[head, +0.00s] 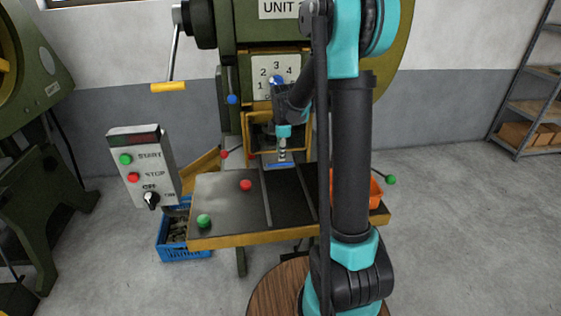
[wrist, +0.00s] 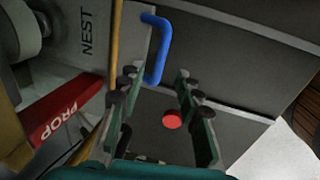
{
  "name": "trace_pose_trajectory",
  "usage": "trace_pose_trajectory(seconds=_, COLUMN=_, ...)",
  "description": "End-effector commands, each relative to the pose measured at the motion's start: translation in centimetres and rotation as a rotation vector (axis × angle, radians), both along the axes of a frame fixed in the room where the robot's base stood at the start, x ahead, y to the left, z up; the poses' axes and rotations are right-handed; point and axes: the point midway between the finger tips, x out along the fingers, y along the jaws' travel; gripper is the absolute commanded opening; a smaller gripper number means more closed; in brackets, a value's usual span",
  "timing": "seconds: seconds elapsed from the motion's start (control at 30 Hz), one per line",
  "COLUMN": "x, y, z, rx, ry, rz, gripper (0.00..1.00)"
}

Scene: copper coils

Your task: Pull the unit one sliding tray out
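The sliding tray shows in the wrist view as a grey plate (wrist: 112,22) marked NEST, with a blue U-shaped handle (wrist: 157,48) at its edge. In the head view the blue handle (head: 281,165) sits low at the front of the green press, above the dark work table. My gripper (head: 283,148) is just above the handle there. In the wrist view my gripper (wrist: 157,75) is open, its two fingers apart, with the near end of the handle between the fingertips in the picture. I cannot tell whether they touch it.
The table (head: 225,186) bears a red button (head: 246,185) and a green button (head: 204,220). A control box (head: 143,165) stands left, a blue crate (head: 170,252) below, and an orange bin (head: 376,192) right. Grey floor is open right.

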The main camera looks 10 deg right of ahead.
Motion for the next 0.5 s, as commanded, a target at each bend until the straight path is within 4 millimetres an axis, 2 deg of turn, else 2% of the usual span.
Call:
trace_pose_trajectory(seconds=0.2, x=0.7, y=0.0, z=-3.4, rx=0.000, ry=0.000, rz=0.000, gripper=0.34)
trace_pose_trajectory(seconds=0.5, x=1.0, y=0.0, z=-5.4, rx=0.000, ry=0.000, rz=0.000, gripper=0.34)
